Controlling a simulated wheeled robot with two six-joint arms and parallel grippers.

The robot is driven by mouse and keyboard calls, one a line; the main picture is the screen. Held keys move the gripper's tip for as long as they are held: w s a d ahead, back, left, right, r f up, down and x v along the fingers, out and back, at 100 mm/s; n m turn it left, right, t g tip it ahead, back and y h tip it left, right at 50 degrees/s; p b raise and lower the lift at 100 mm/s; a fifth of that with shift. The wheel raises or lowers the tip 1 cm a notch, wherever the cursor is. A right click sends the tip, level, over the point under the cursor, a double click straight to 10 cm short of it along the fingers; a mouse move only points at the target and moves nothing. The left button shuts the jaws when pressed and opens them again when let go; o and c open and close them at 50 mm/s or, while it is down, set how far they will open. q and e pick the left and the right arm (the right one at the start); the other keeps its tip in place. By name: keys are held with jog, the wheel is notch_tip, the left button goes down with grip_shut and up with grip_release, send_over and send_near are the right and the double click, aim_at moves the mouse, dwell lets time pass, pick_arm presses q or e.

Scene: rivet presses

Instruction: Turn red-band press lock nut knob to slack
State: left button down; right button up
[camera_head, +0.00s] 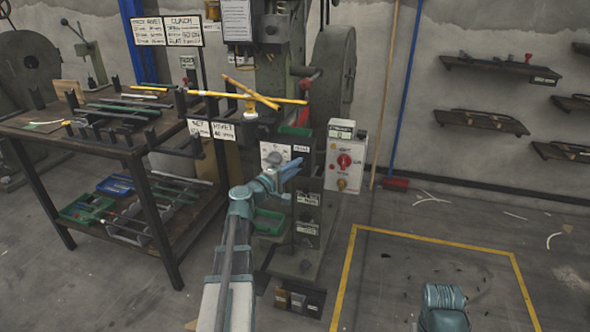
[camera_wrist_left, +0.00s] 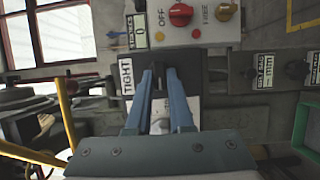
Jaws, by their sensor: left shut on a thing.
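My left gripper (camera_head: 290,168) reaches the front of the green press column, just left of the grey control box. In the left wrist view its two blue fingers (camera_wrist_left: 159,78) are close together, shut on the lock nut knob, which is mostly hidden between them. A "TIGHT" label (camera_wrist_left: 126,76) is on the dark panel left of the fingers. A white plate (camera_wrist_left: 188,103) shows behind the fingers.
The control box (camera_head: 346,145) with red and yellow knobs stands close right of the gripper. A work table (camera_head: 157,150) with rods is at left. Yellow bars (camera_head: 248,97) cross above. Floor inside the yellow outline (camera_head: 430,232) is mostly clear.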

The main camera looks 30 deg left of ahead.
pick_arm(q)
jog(key=shift+s, duration=0.1)
dwell(0.3)
jog(key=c, duration=0.8)
grip_release()
jog(key=s+a, duration=0.2)
jog(key=s, duration=1.1)
jog(key=shift+s, duration=0.3)
jog(key=shift+f, duration=0.1)
